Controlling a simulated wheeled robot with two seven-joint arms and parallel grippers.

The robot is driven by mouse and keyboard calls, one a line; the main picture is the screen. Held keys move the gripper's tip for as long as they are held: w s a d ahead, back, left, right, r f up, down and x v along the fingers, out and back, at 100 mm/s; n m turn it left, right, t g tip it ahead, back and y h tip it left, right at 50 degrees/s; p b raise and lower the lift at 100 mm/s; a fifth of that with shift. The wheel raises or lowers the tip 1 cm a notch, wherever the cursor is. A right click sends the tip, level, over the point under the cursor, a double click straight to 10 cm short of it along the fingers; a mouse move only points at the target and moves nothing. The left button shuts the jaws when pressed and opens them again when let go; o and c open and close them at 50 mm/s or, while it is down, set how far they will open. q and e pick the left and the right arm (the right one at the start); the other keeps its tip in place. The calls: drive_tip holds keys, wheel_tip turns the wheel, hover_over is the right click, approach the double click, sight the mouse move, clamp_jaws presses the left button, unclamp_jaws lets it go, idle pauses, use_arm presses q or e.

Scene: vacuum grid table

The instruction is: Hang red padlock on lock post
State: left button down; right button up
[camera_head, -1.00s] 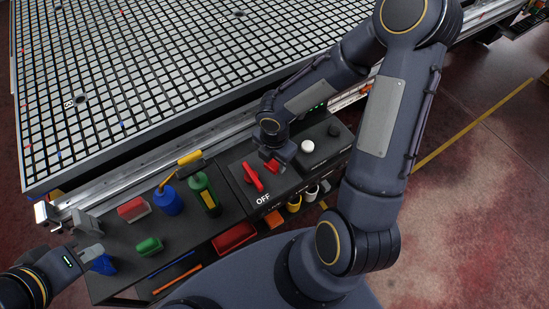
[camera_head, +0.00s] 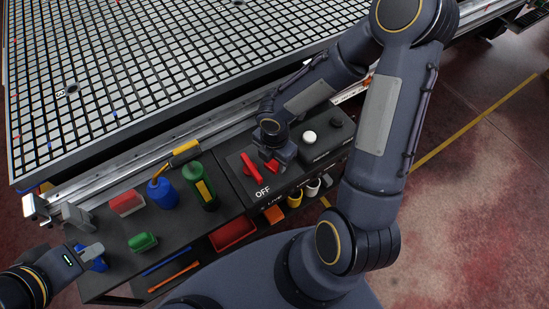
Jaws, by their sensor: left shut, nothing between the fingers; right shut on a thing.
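My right gripper (camera_head: 272,156) is shut on the red padlock (camera_head: 271,165), just above the dark switch panel (camera_head: 232,172). The padlock is mostly covered by the gripper; only a small red part shows. It is close to the right of the red switch handle (camera_head: 251,168), beside the word OFF. I cannot make out the lock post or whether the padlock touches it. My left gripper (camera_head: 98,250) is shut and empty at the lower left, by a blue object (camera_head: 96,263) at the shelf's left end.
The grid table (camera_head: 130,70) lies behind.

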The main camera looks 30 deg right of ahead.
drive_tip(key=shift+f+b, duration=1.1)
drive_tip(key=shift+f, duration=0.3)
drive_tip(key=o, duration=1.2)
drive_tip(key=shift+o, duration=0.2)
wheel_tip(320, 180, up, 7)
drive_tip(key=shift+r+p, duration=0.1)
drive_tip(key=shift+p, duration=1)
drive_tip(key=shift+r, duration=0.35)
